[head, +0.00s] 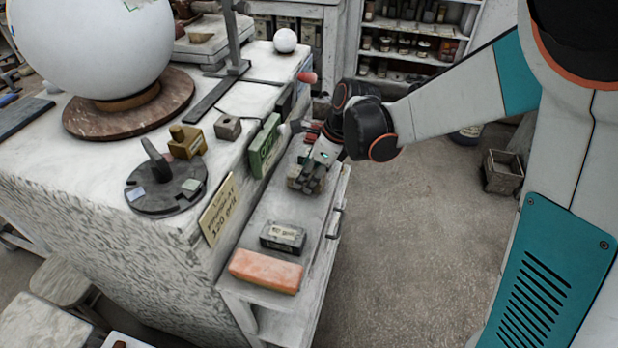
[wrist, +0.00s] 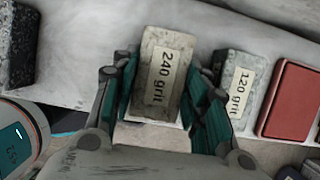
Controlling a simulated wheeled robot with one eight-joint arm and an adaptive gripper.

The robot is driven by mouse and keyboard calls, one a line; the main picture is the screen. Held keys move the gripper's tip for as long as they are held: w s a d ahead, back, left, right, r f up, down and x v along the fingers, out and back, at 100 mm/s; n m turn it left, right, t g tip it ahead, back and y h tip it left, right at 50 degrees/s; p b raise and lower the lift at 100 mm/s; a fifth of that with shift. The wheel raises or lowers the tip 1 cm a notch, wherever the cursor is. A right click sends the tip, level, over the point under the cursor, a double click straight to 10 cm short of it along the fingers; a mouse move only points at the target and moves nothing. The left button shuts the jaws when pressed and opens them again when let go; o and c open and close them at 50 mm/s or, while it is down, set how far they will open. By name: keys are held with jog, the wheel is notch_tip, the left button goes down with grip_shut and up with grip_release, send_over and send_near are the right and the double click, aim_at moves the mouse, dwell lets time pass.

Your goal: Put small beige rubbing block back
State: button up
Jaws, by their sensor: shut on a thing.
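A small beige block (wrist: 160,75) with a "240 grit" label is between the two fingers of my gripper (wrist: 165,112) in the wrist view. The pads press on its two sides. In the head view my gripper (head: 313,172) is over the side ledge (head: 250,242) of the plaster bench, pointing down. Its fingers partly hide the beige block there. I cannot tell whether the block touches the ledge. A paler block (wrist: 236,88) labelled "120 grit" stands just right of the gripper in the wrist view.
A red block (wrist: 288,100) lies farther right in the wrist view. On the ledge, a dark labelled block (head: 283,237) and a salmon block (head: 266,271) lie nearer. A green card (head: 265,146) and a beige "320 grit" card (head: 219,209) stand along the bench edge.

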jog(key=shift+f, duration=0.35)
jog(key=shift+r, duration=0.1)
jog(key=o, duration=1.1)
